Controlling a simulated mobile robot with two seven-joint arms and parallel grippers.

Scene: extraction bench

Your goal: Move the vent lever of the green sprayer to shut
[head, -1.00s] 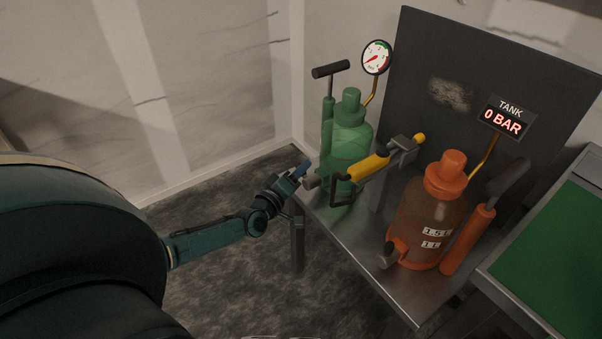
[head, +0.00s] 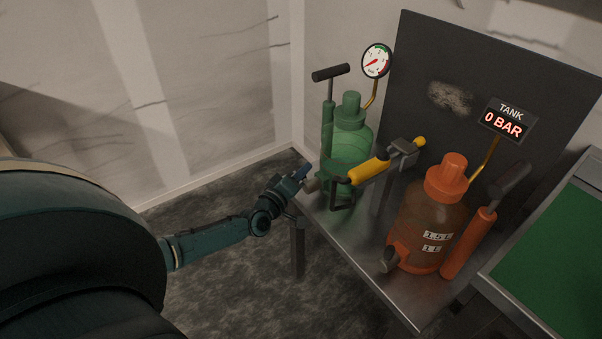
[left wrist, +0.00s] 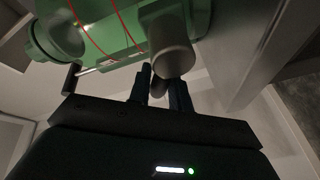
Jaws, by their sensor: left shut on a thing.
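The green sprayer (head: 346,150) stands at the back left of the metal bench, with its pump handle, a round gauge (head: 377,61) and a grey-brown outlet stub (head: 312,185) low on its left side. In the left wrist view, the green tank (left wrist: 120,28) and the stub (left wrist: 170,46) are close ahead. My left gripper (head: 303,173) is at the stub's end. In the left wrist view, its fingers (left wrist: 160,90) are shut on a small grey-brown piece, seemingly the vent lever (left wrist: 158,88). The fingers mostly hide it, so its angle is unclear. My right gripper is out of view.
A yellow-gripped lance (head: 369,168) on a bracket reaches just right of the green sprayer. An orange sprayer (head: 424,225) stands in front right, by a tank display (head: 503,121) reading 0 BAR. A dark panel (head: 455,60) backs the bench. Open floor lies left.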

